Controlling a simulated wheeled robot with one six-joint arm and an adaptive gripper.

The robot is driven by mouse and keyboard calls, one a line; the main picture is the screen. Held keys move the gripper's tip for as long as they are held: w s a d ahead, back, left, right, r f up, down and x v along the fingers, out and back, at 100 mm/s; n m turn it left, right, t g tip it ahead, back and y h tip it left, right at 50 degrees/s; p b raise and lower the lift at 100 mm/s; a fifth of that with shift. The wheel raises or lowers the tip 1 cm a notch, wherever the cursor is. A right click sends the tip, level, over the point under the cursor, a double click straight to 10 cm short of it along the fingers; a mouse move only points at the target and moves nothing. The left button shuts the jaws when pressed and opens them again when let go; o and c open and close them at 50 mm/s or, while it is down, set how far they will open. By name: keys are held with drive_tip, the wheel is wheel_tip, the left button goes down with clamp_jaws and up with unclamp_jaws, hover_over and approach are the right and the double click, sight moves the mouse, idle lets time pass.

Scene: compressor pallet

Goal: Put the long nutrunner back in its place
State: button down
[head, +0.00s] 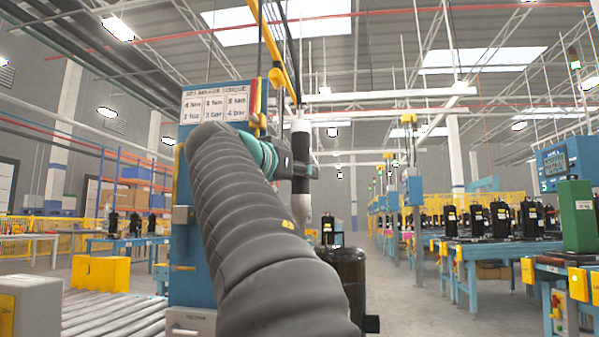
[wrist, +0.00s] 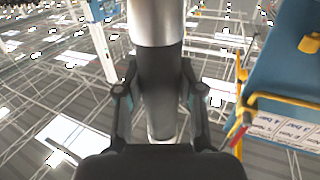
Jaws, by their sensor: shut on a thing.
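In the wrist view the nutrunner (wrist: 158,75) runs between the two fingers of my gripper (wrist: 160,98). A yellow bracket (head: 258,123) is on the side of the blue column (head: 180,262), left of the tool. The bracket also shows at the right of the wrist view (wrist: 308,43). My arm hides part of the column.
A black compressor (head: 350,270) stands below and right of the nutrunner, partly behind my arm. A yellow overhead arm (head: 272,45) and dark hose come down near the tool's top. A roller conveyor (head: 112,315) lies at lower left. Blue benches with compressors (head: 500,218) stand at right.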

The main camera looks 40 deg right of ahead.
sight(295, 194)
drive_tip(key=shift+f, duration=2.05)
idle(1.0)
drive_tip(key=c, duration=0.7)
unclamp_jaws()
drive_tip(key=shift+o, duration=0.2)
drive_tip(key=shift+f, duration=0.15)
drive_tip(key=v, duration=1.2)
